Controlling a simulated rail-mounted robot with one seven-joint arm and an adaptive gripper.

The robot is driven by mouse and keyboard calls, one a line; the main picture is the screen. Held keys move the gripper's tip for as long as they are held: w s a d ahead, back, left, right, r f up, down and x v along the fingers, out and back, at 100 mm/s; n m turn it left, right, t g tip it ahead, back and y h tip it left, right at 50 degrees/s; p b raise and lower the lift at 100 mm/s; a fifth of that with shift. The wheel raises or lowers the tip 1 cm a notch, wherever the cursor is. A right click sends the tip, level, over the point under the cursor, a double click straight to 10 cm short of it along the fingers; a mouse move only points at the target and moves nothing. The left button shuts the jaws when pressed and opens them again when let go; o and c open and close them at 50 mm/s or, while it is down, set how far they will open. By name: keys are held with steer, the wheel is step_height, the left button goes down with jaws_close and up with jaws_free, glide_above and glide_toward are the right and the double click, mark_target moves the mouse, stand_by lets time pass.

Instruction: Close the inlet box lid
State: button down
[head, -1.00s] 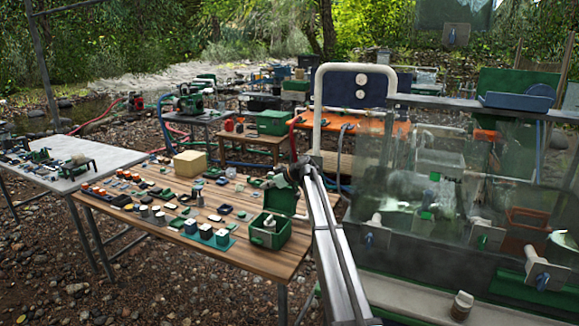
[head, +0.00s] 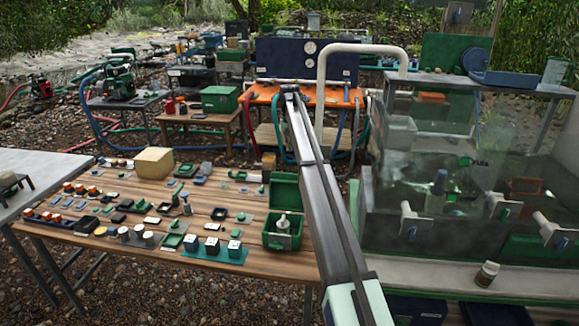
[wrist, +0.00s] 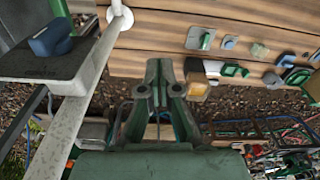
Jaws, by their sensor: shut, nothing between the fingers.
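A green box (head: 283,238) stands near the right end of the wooden table in the head view. Its lid (head: 284,191) stands up, open, at the back, and a pale fitting (head: 283,222) shows inside. No label tells me whether this is the inlet box. My arm reaches past the box's right side, and its far end is well above it in the picture. My gripper (wrist: 160,82) is shut and empty in the wrist view, pointing at wooden boards. Its fingers cannot be made out in the head view. I cannot identify the box in the wrist view.
The wooden table (head: 215,273) holds several small parts and a cardboard box (head: 154,162). A clear-walled tank (head: 425,150) with a white pipe (head: 322,85) stands right of my arm. An orange table (head: 262,96) is behind. Gravel lies between the tables.

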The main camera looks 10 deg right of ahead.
steer(key=s+f+m+p, duration=0.1)
steer(key=s+f+p, duration=0.2)
steer(key=f, duration=0.6)
steer(key=shift+s+a+m+p, duration=0.3)
steer(key=shift+s+p, duration=0.1)
steer(key=shift+p, duration=0.3)
steer(key=shift+s, duration=0.1)
